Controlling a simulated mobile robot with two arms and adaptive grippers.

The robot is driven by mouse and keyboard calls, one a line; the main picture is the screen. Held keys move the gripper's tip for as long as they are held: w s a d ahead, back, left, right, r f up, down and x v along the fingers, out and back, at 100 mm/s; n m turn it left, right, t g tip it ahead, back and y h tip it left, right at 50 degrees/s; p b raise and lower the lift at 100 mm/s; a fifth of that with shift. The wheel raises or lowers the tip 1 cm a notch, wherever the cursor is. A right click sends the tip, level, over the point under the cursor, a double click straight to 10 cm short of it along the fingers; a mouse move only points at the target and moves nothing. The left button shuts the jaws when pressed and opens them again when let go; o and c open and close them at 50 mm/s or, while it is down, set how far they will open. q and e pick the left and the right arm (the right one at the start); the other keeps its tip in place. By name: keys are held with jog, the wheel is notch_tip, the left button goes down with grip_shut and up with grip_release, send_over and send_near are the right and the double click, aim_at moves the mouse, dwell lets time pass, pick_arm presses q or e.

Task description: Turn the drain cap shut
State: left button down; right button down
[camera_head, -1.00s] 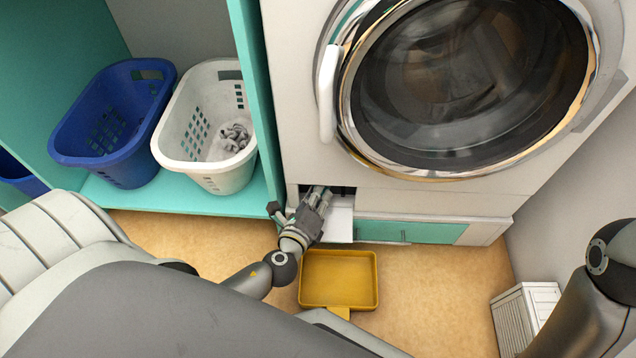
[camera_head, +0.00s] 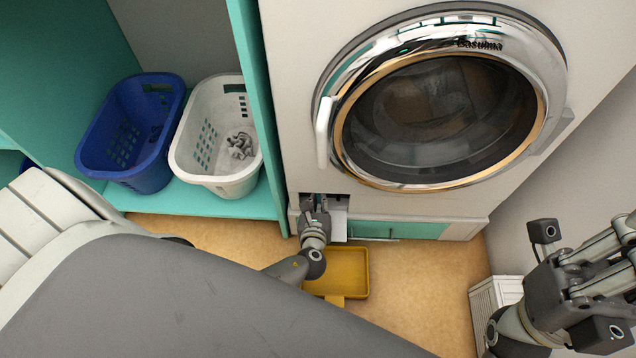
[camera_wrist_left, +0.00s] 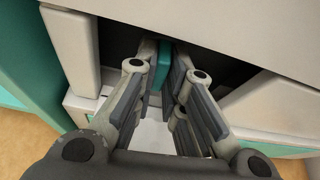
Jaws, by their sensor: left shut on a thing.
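The teal drain cap (camera_wrist_left: 160,65) shows in the left wrist view, inside the dark opening low on the washing machine's front. My left gripper (camera_wrist_left: 163,78) reaches into this opening with its fingers closed on the cap. In the head view my left gripper (camera_head: 314,204) is at the same opening, below the round door, and it hides the cap there. How far the cap is turned cannot be made out. My right gripper (camera_head: 600,270) is at the right edge, away from the machine, with its fingertips partly out of frame.
A yellow tray (camera_head: 350,262) lies on the floor below the opening. A white flap (camera_head: 338,226) is beside the opening. A blue basket (camera_head: 130,175) and a white basket (camera_head: 222,184) with grey cloth stand on the teal shelf. A white slatted box (camera_head: 484,302) stands at the right.

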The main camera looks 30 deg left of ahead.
pick_arm(q)
jog(key=shift+r+m+y+p, duration=0.1)
jog(key=shift+m+y+p, duration=0.2)
jog(key=shift+m, duration=0.1)
dwell(0.3)
jog(key=c, duration=1.5)
grip_release()
jog(key=shift+g, duration=0.3)
jog(key=shift+d, duration=0.1)
jog(key=v, duration=1.1)
jog(key=shift+s+d, duration=0.15)
jog(key=shift+s, duration=0.25)
